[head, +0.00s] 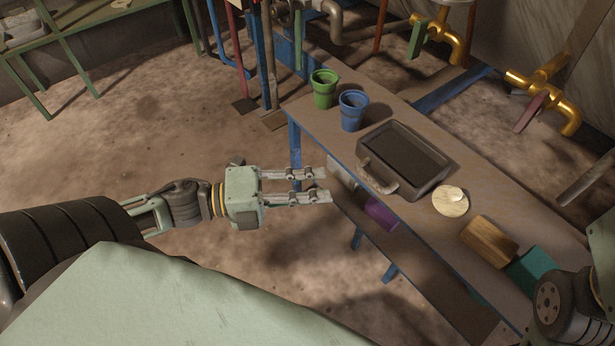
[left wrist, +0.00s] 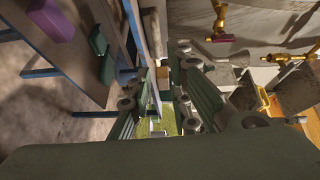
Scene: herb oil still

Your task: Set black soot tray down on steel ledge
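The black soot tray (head: 441,178) lies flat on the narrow bench, with a pale curved handle (head: 377,177) along its near edge. The bench has a grey-brown top (head: 330,112) and blue legs; I cannot tell whether it is the steel ledge. My left gripper (head: 328,185) is open and empty. It is level, pointing right, with its fingertips close to the bench's near edge, left of the tray handle and apart from it. In the left wrist view its fingers (left wrist: 158,85) stand apart; I cannot make out the tray there. My right gripper is out of view.
A green cup (head: 324,88) and a blue cup (head: 353,110) stand left of the tray. A cream disc (head: 449,204), a wooden block (head: 487,239) and a teal box (head: 533,271) lie right of it. A purple object (head: 381,214) sits on the lower shelf. Golden pipes (head: 545,87) stand behind.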

